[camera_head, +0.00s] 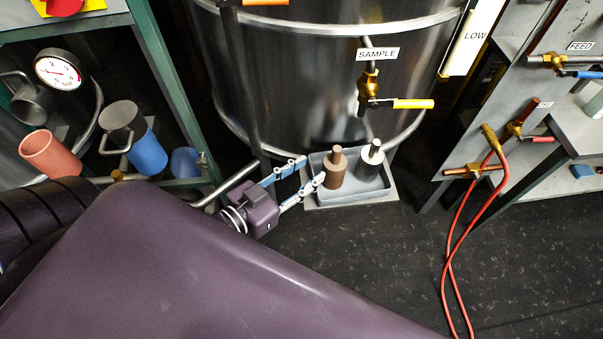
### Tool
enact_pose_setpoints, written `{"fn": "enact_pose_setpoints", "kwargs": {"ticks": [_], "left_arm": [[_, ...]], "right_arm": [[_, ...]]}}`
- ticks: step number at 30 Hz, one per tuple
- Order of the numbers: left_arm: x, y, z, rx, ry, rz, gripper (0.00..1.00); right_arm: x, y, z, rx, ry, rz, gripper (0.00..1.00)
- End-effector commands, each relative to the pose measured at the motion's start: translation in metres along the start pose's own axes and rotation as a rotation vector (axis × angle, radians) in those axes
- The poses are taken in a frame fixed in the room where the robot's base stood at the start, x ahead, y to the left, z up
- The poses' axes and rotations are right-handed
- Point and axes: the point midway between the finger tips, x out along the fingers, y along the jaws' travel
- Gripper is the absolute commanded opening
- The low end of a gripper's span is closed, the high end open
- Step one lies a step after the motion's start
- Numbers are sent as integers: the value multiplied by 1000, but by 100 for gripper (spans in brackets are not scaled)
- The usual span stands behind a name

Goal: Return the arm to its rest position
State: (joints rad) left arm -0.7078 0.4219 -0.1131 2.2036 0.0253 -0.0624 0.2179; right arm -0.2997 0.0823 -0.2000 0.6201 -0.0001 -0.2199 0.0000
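My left gripper (312,170) has a purple body and two pale blue fingers. The fingers are spread apart with nothing between them, so it is open and empty. Its fingertips point right, at the left side of a grey tray (318,198) below the big steel tank. A brown bottle (335,169) stands in the tray just past the fingertips; I cannot tell whether a finger touches it. A dark bottle with a white top (371,160) stands to its right. My purple arm fills the lower left of the view. My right gripper is not in view.
The steel tank (290,75) has a SAMPLE valve (368,92) with a yellow handle above the tray. A green-framed shelf (165,85) with mugs stands left. Red hoses (452,250) hang at right to the floor. Dark floor (375,255) lies clear before the tray.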

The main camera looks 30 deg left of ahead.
Motion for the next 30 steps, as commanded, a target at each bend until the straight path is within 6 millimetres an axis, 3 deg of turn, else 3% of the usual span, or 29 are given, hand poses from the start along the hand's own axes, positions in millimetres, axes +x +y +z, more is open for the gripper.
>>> {"fn": "enact_pose_setpoints", "kwargs": {"ticks": [6, 23, 26, 30], "left_arm": [[-10, 0, -1, 1, 1, 0, 33], [-10, 0, -2, 1, 1, 0, 33], [-12, 0, -11, 1, 1, 0, 33], [-18, 0, -38, 0, 1, 0, 33]], "right_arm": [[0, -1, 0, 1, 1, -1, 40], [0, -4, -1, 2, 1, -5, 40], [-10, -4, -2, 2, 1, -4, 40], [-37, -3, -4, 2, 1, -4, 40]]}}
